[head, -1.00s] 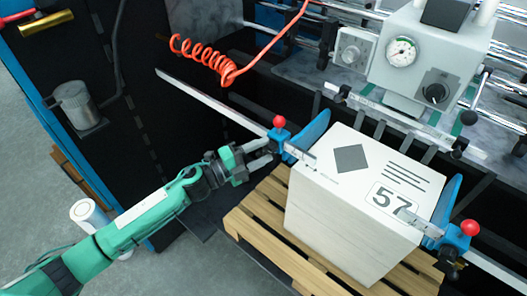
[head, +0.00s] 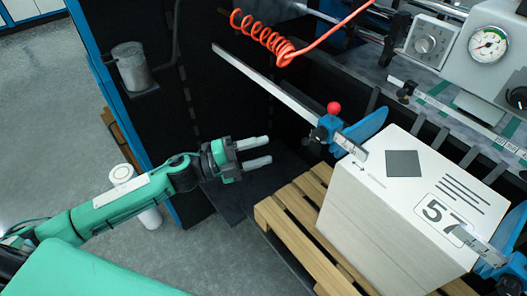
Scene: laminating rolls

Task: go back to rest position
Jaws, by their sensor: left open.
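My left gripper (head: 257,154) is open and empty in the head view. Its two grey fingers point right over the dark floor beside the pallet, with a gap between them and the blue clamp (head: 327,127) with the red knob. The green left arm comes in from the left. My right gripper is not in view. The white stack (head: 385,215) marked 57 stands upright at the right, in front of the machine.
The stack stands on a wooden pallet (head: 272,213). A long metal rail (head: 262,80) runs above the left arm. A red coiled hose (head: 262,35) hangs at the top. A white roll (head: 150,217) stands behind the arm. Grey floor (head: 50,120) lies open at left.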

